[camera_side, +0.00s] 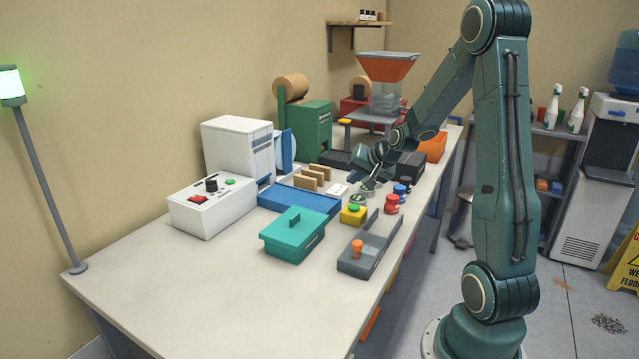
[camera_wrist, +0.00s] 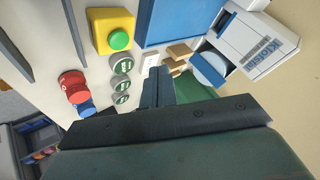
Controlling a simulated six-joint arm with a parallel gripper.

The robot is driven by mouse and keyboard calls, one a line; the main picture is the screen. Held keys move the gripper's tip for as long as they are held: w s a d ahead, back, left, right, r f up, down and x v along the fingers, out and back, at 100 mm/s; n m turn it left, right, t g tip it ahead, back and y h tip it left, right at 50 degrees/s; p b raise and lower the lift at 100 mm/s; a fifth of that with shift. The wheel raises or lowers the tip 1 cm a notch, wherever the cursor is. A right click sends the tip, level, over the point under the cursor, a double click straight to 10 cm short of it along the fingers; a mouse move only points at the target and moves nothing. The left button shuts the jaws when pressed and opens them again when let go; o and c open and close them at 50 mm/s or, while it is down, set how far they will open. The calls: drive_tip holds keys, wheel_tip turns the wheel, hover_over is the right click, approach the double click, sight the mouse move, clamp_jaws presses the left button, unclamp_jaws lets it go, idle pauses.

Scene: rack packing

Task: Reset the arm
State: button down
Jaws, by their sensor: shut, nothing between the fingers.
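My green arm reaches from the right over the long table. In the side view my gripper (camera_side: 361,179) is small and hangs over the table's middle, near the green-topped jars (camera_side: 357,198). In the wrist view my gripper (camera_wrist: 158,72) has its two dark fingers together with nothing between them. The green jars (camera_wrist: 121,82) lie in a row just left of the fingers, apart from them. A white card (camera_wrist: 148,62) shows beside the fingertips. Whether the fingertips touch the table cannot be told.
Around my gripper stand red jars (camera_side: 392,204), blue jars (camera_side: 401,191), a yellow box with a green button (camera_side: 353,215), a blue tray (camera_side: 299,202) and brown blocks (camera_side: 311,178). A teal lidded box (camera_side: 293,234) and a grey tray (camera_side: 360,262) sit nearer. The table's near left (camera_side: 200,285) is clear.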

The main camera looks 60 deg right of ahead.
drive_tip(key=s+a+r+n+g+y, duration=0.15)
drive_tip(key=a+r+n, duration=0.3)
drive_tip(key=a, duration=0.55)
drive_tip(key=s+a+r+n+y, duration=0.1)
drive_tip(key=s+a+r+n, duration=0.3)
drive_tip(key=a, duration=0.6)
drive_tip(key=s+a+r+n, duration=0.1)
drive_tip(key=s+a+n, duration=0.1)
drive_tip(key=s+a, duration=0.3)
drive_tip(key=s+a+r+n+g+y, duration=0.1)
drive_tip(key=s+a+r+n, duration=0.1)
drive_tip(key=s+a, duration=0.3)
drive_tip(key=s, duration=0.2)
drive_tip(key=shift+s+a+n, duration=0.2)
drive_tip(key=shift+s+n, duration=0.1)
drive_tip(key=shift+n, duration=0.05)
